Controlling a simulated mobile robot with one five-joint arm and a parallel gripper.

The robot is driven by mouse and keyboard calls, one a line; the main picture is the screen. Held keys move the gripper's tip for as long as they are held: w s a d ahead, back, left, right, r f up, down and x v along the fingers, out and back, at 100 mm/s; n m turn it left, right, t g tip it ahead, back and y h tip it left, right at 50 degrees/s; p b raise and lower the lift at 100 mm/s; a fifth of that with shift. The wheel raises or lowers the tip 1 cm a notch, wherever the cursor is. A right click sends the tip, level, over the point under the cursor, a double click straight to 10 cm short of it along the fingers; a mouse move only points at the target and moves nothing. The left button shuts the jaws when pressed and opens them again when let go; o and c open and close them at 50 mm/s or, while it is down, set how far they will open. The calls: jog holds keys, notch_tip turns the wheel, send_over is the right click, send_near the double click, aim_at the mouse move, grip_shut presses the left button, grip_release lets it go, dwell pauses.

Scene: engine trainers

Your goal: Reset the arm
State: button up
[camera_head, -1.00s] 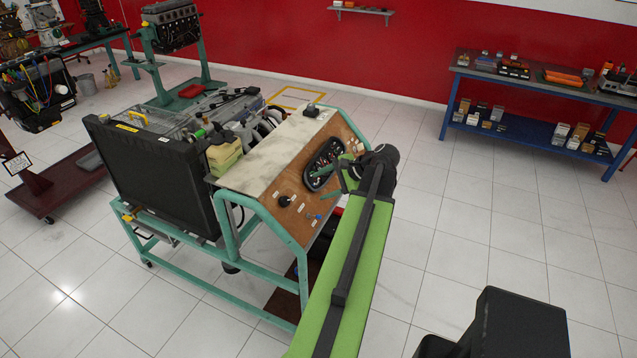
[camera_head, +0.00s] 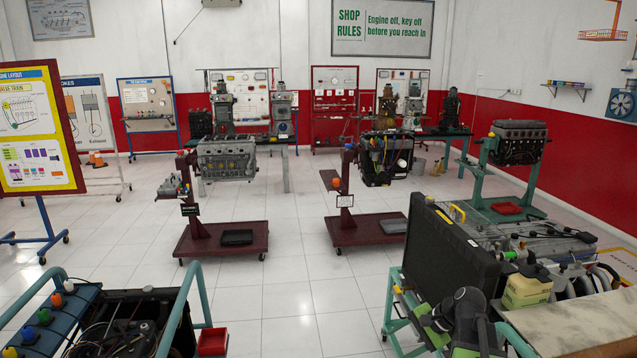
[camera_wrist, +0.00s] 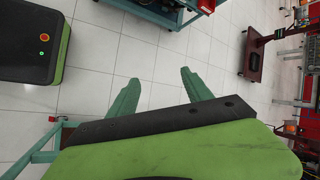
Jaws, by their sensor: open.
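My gripper (camera_wrist: 160,80) shows in the wrist view with its two green fingers spread wide apart. Nothing is between them; pale floor tiles show beyond. In the head view, my arm's dark joint and green parts (camera_head: 466,318) show low at the right, in front of the engine trainer with the black radiator (camera_head: 455,262). The arm looks folded and short here. The fingertips cannot be made out clearly in the head view.
A teal-framed trainer (camera_head: 195,300) stands at the lower left. Two maroon stands (camera_head: 222,240) (camera_head: 375,232) carry engines farther back. A yellow poster board (camera_head: 38,130) stands at the left. Open tiled floor (camera_head: 290,295) lies between the trainers.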

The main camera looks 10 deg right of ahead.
jog(key=s+a+f+n+g+h+b, duration=0.1)
jog(key=s+a+f+n, duration=0.15)
jog(key=a, duration=0.45)
jog(key=s+a+f+n+g+h, duration=0.1)
jog(key=a+f+n+g+h, duration=0.1)
jog(key=a+n, duration=0.35)
jog(key=s+a+f+n+g+h+b, duration=0.1)
jog(key=s+a+f+n, duration=0.1)
jog(key=a, duration=0.7)
jog(key=d, duration=0.1)
jog(key=d+n+h, duration=0.1)
jog(key=d, duration=0.1)
jog(key=d+n+h, duration=0.1)
jog(key=shift+s+d+r+p, duration=0.15)
jog(key=shift+s+d+p, duration=0.15)
jog(key=shift+d+p, duration=0.05)
